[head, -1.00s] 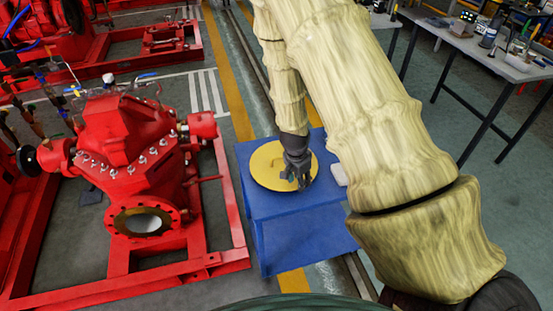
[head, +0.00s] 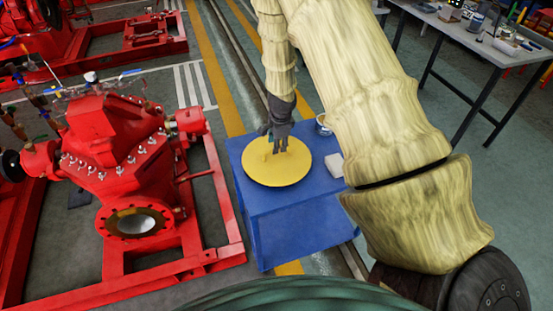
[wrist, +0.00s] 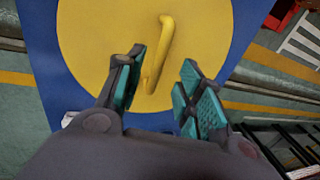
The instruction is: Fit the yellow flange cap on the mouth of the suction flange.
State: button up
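The yellow flange cap (head: 277,172) is a round disc lying flat on a blue stand. It also shows in the wrist view (wrist: 100,45), with a raised yellow bar handle (wrist: 160,55) across its middle. My gripper (head: 272,148) is over the cap, pointing down. In the wrist view my gripper (wrist: 158,88) is open, its teal-padded fingers on either side of the handle's near end; I cannot tell how high above it they are. The suction flange (head: 135,221) is a red bolted ring on the red pump, facing the front, with an open round mouth.
The blue stand (head: 285,240) is beside the pump's red base frame (head: 225,215). A small tin (head: 322,124) and a white block (head: 334,166) are on the stand. A workbench (head: 470,30) with tools stands at the back right.

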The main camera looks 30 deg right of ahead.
aim_at(277, 155)
jog(key=f, duration=0.1)
jog(key=d+f+p, duration=0.1)
jog(key=f, duration=0.1)
jog(key=shift+w+f, duration=0.1)
jog(key=shift+f, duration=0.2)
jog(key=shift+w+f, duration=0.15)
jog(key=shift+f, duration=0.6)
jog(key=shift+c, duration=0.2)
grip_shut()
